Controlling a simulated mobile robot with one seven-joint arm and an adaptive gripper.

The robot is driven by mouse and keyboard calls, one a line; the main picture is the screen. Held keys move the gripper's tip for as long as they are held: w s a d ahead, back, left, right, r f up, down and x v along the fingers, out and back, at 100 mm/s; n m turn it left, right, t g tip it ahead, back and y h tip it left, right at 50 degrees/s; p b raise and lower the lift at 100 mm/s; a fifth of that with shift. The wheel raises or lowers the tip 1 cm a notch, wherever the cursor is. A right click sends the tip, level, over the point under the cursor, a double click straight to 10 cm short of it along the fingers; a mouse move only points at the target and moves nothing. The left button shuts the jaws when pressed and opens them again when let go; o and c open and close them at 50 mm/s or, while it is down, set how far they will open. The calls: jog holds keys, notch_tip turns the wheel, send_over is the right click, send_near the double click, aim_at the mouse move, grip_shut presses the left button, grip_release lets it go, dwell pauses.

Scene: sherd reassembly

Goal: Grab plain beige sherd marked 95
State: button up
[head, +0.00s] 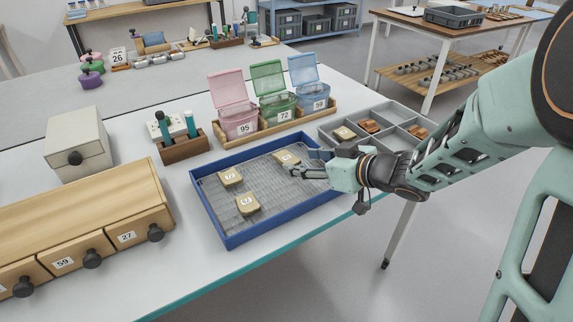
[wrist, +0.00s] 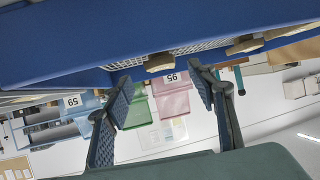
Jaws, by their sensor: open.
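Three plain beige sherds with white number labels lie in the blue-rimmed tray (head: 228,243): a left one (head: 231,177), a front one (head: 247,203) and a back one (head: 286,157). The labels are too small to read surely, so I cannot tell which is 95. My gripper (head: 290,171) is open and empty, low over the tray's right part, just in front of the back sherd. In the wrist view the open fingers (wrist: 160,74) frame a beige sherd (wrist: 160,63) seen edge-on beyond them, apart from both fingers.
Behind the tray stand open-lidded bins: pink marked 95 (head: 238,122), green marked 72 (head: 279,106) and blue (head: 314,98). A grey divided tray (head: 381,111) at right holds sherds. A wooden drawer unit (head: 70,227) is at left.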

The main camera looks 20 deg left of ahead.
aim_at(289, 159)
jog(key=b+x, duration=0.2)
jog(key=x, duration=0.2)
jog(key=shift+a+f, duration=0.15)
jog(key=shift+a, duration=0.1)
jog(key=shift+w+a+f+b, duration=0.1)
jog(key=shift+w+a+b, duration=0.15)
jog(key=shift+a+b, duration=0.15)
jog(key=c, duration=1.3)
